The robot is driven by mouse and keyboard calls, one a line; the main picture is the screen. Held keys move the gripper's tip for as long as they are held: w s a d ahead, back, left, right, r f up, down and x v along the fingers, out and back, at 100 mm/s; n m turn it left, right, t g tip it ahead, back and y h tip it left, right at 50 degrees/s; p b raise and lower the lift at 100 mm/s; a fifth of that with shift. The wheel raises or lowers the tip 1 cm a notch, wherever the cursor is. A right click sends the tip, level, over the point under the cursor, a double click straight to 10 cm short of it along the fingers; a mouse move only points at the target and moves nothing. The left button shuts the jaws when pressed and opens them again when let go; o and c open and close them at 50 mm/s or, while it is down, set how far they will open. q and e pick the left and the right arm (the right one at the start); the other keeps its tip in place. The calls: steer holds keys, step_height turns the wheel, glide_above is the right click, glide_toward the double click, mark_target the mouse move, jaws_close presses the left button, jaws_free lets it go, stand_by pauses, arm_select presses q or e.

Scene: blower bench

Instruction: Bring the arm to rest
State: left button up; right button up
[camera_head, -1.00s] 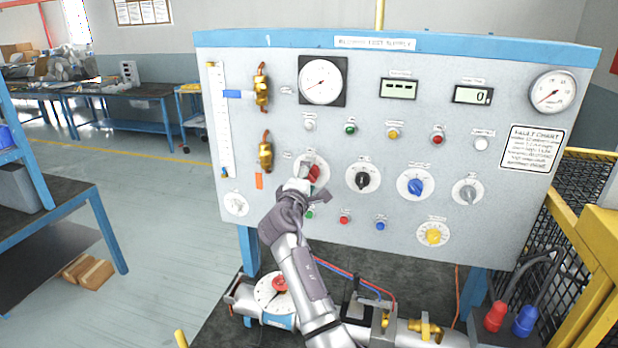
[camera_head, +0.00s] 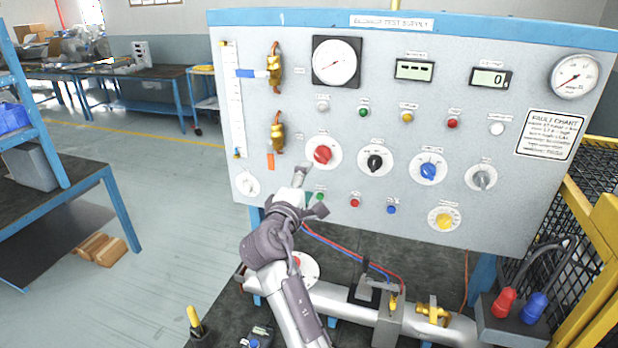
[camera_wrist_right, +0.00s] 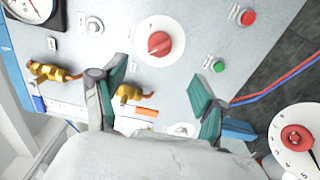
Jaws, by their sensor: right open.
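My right arm reaches up from the bottom of the head view. Its gripper (camera_head: 309,192) is in front of the lower left part of the grey blower test panel (camera_head: 290,200), just below the red knob (camera_head: 322,154). In the right wrist view the two fingers (camera_wrist_right: 160,92) are spread apart with nothing between them. The red knob also shows there (camera_wrist_right: 159,44), ahead of the fingers and apart from them. My left gripper is in neither view.
Black, blue, grey and yellow knobs, gauges and small buttons cover the panel. Below it are a metal pipe (camera_head: 335,305) with valves and a round dial partly behind my arm. A yellow frame (camera_head: 590,235) stands at right. Open floor (camera_head: 170,190) lies left.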

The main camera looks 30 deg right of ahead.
stand_by(0.4)
steer(key=s+a+f+m+g+y, duration=0.15)
steer(key=s+f+y, duration=0.25)
steer(key=s+f, duration=0.45)
steer(key=s+a+f+m+g+y, duration=0.1)
steer(key=s+f+m+g+y, duration=0.15)
steer(key=s+f, duration=0.65)
steer(key=s+a+f+m+g+y, duration=0.1)
steer(key=s+a+f+y, duration=0.25)
steer(key=s, duration=0.25)
steer(key=s+a+f+g+y, duration=0.2)
steer(key=s+a+f, duration=0.15)
steer(key=s, duration=0.25)
steer(key=s+a+f+m+g+y, duration=0.1)
steer(key=s+a+f+y, duration=0.1)
steer(key=s+a+f, duration=0.3)
step_height(320, 180, down, 29)
steer(key=s+d+g+b, duration=0.1)
steer(key=s+b, duration=0.1)
steer(key=b, duration=0.5)
steer(key=s+d+f+b, duration=0.1)
steer(key=s+f+b, duration=0.1)
steer(key=s+f, duration=0.6)
steer(key=s+d+f+g+b, duration=0.1)
steer(key=s+d+f+b, duration=0.1)
steer(key=s+f, duration=0.6)
step_height(320, 180, down, 7)
steer(key=shift+s+d+f+g+b, duration=0.2)
steer(key=shift+s+g+b, duration=0.15)
steer(key=shift+b, duration=0.2)
